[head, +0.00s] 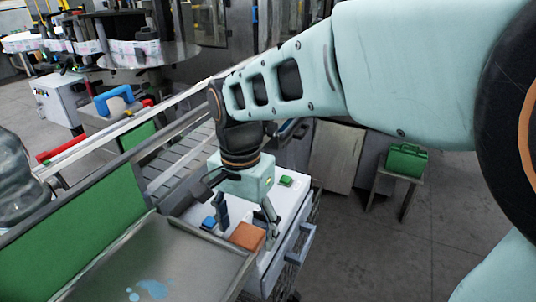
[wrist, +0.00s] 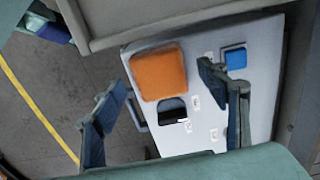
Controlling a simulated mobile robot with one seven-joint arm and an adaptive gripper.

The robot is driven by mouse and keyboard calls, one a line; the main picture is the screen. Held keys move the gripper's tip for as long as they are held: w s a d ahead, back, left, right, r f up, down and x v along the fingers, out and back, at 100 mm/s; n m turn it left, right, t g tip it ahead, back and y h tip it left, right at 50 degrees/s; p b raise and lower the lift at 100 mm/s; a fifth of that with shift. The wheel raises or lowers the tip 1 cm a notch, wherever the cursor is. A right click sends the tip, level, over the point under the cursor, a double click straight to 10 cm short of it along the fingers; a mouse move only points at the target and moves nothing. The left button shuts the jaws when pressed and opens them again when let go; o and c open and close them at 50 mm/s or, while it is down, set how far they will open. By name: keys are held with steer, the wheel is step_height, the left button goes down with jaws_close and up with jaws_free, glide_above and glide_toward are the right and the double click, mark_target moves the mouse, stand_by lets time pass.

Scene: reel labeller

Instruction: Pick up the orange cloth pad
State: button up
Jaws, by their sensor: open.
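The orange cloth pad (head: 247,236) lies flat on the white top of a small drawer cabinet (head: 263,262), near its front edge. In the wrist view the pad (wrist: 159,73) is at the upper middle, fully visible. My gripper (head: 246,216) is above the cabinet top, pointing down, with its fingers spread. In the wrist view my gripper's fingers (wrist: 163,108) stand apart on either side, with the pad beyond and between them. Nothing is held, and the pad looks apart from both fingers.
A blue item (head: 208,222) and a green item (head: 285,181) lie on the same top. A dark item (wrist: 172,110) lies beside the pad. A metal tray (head: 190,252) with a raised rim borders the cabinet on the left. A green box (head: 406,160) sits on a stool at right.

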steer(key=shift+f+b, duration=0.5)
steer(key=shift+f, duration=0.45)
steer(key=c, duration=1.1)
steer(key=shift+r, duration=0.1)
